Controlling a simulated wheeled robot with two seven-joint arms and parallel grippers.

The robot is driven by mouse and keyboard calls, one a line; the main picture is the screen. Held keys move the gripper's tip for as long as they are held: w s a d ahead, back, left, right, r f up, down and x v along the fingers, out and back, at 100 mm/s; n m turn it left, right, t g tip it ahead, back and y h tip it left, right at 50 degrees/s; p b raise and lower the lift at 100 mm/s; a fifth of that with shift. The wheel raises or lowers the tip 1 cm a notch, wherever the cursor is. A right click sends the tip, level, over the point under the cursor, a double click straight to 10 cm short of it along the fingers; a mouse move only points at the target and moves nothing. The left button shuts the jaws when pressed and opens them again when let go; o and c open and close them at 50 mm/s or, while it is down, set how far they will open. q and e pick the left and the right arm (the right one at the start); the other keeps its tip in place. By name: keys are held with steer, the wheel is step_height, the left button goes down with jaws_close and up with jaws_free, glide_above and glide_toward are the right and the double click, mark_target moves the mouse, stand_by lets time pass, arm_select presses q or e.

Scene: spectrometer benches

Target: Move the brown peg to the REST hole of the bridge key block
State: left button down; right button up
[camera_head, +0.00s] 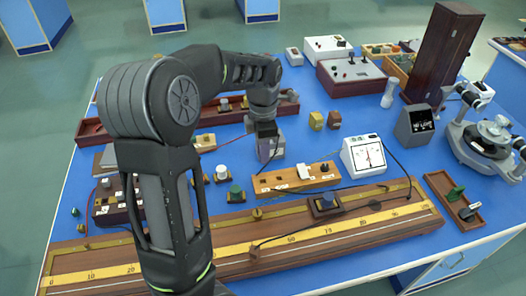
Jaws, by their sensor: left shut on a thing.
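My left gripper (268,156) points down just behind the bridge key block (284,184), near its left half. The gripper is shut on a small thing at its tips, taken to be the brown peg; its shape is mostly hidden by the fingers. The block is a long light-wood bar with small labels on its front, a white piece and a dark knob on top towards the right. The labels are too small to read, so I cannot tell which hole is REST. My right gripper is not in view.
A long wooden metre bridge (330,230) runs along the front, with a dark slider block (325,206) on it. A white meter (364,155) stands right of the block, with black cables around. Several small knobbed parts stand to the left, including a green one (236,193).

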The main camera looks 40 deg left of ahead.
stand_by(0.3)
arm_select(q)
steer(key=shift+r+p, duration=1.4)
steer(key=shift+r, duration=0.1)
